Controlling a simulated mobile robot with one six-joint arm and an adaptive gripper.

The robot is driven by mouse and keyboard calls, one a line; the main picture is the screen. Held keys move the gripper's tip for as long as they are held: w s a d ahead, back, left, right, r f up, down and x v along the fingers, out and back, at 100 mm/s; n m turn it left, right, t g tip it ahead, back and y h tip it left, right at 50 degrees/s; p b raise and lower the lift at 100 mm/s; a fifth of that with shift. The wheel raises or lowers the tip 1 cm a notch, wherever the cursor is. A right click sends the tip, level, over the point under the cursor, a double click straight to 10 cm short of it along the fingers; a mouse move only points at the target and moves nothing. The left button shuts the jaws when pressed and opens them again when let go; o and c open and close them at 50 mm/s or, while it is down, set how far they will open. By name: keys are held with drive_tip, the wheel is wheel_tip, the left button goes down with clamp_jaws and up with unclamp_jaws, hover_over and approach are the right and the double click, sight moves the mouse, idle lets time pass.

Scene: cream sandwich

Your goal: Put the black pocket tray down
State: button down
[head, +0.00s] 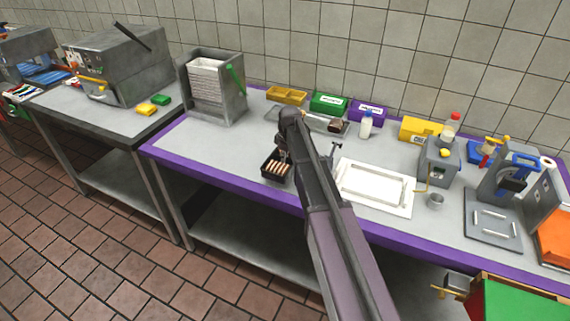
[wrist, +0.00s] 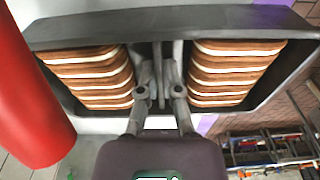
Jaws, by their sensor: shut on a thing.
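The black pocket tray (head: 272,179) is near the front edge of the purple-edged table, left of the white board. Rows of cream sandwiches (head: 276,167) sit in it. My gripper (head: 284,152) is above the tray, partly hidden by my arm. In the wrist view, the tray (wrist: 160,23) spans the top, with a stack of brown and white sandwiches (wrist: 92,75) on each side of a middle divider. My gripper's fingers (wrist: 159,80) are shut on that middle part. I cannot tell whether the tray's underside touches the table.
The purple-edged table (head: 205,155) has free room left of the tray. A white board (head: 375,187) lies to the right. Yellow, green and purple bins (head: 330,103), a white bottle (head: 366,124) and a grey rack (head: 212,88) stand behind. A red rounded thing (wrist: 35,95) fills the wrist view's left side.

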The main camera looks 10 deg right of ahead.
drive_tip(key=shift+w+d, duration=0.15)
drive_tip(key=shift+w, duration=0.25)
drive_tip(key=shift+w+d+f+b, duration=0.1)
drive_tip(key=shift+w+f+b, duration=0.1)
drive_tip(key=shift+f+b, duration=1.65)
drive_tip(key=shift+f, duration=0.1)
drive_tip(key=c, duration=0.8)
unclamp_jaws()
wheel_tip(320, 180, up, 12)
drive_tip(key=d+p, duration=0.1)
drive_tip(key=p, duration=1.1)
drive_tip(key=shift+s, duration=0.4)
